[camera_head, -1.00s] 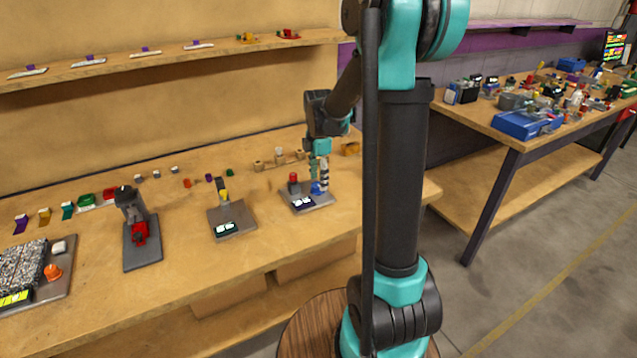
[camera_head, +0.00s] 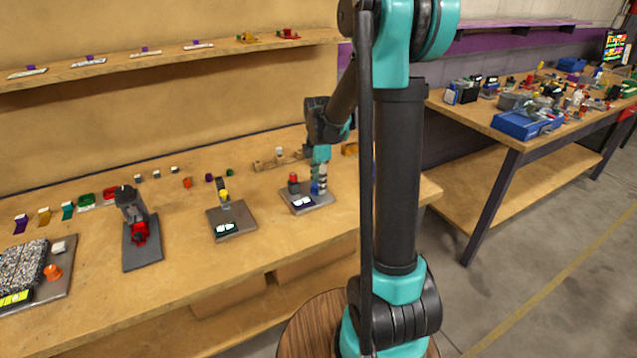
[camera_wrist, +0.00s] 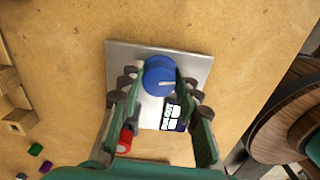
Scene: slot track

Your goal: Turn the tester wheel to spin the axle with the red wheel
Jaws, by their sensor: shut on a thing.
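The tester is a grey plate (camera_head: 322,205) on the bench; it also shows in the wrist view (camera_wrist: 118,56). Its round blue wheel (camera_wrist: 158,74) bears a white mark pointing right in the wrist view. My gripper (camera_wrist: 159,82) points down with its green fingers on both sides of the blue wheel, shut on it. In the head view my gripper (camera_head: 319,181) stands over the plate and hides most of the wheel. A red wheel (camera_head: 293,178) stands upright on a dark post beside it; it also shows in the wrist view (camera_wrist: 125,139), partly behind a finger.
A small black-and-white display (camera_wrist: 174,114) lies on the plate. Another plate device (camera_head: 236,217) and a grey stand with a red part (camera_head: 140,233) are to the left. Wooden blocks (camera_head: 280,158) lie behind. Bare bench lies between the devices.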

